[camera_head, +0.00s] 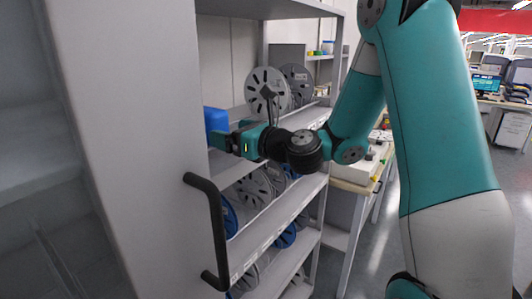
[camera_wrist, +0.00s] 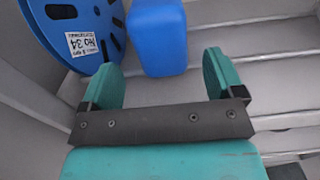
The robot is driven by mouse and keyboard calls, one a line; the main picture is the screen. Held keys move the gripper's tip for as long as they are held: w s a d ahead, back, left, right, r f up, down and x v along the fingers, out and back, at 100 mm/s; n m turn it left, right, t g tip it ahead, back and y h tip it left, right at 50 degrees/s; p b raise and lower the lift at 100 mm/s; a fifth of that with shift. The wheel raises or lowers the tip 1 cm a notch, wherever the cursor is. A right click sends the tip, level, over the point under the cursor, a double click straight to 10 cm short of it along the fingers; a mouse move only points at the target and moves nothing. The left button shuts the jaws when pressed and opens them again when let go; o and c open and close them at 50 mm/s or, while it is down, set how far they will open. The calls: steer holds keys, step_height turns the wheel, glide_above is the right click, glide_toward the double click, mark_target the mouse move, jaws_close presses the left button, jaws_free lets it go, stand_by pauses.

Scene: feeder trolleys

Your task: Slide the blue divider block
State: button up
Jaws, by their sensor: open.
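The blue divider block (camera_head: 216,122) stands on the upper shelf at its left end, partly hidden behind my gripper in the head view. In the wrist view the block (camera_wrist: 157,38) is upright just beyond the fingertips, between them in direction and nearer the left finger. My gripper (camera_head: 217,142) reaches in over the shelf from the right. In the wrist view my gripper (camera_wrist: 163,70) is open, with two teal fingers apart and nothing between them. I cannot tell whether a finger touches the block.
Grey reels (camera_head: 267,90) stand farther along the shelf. A black handle (camera_head: 213,235) sticks out at the trolley's left side. Bare shelf (camera_wrist: 245,45) lies right of the block.

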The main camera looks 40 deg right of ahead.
steer(key=b+v, duration=0.8)
steer(key=v, duration=0.2)
steer(key=shift+s+b, duration=0.3)
steer(key=shift+d, duration=0.1)
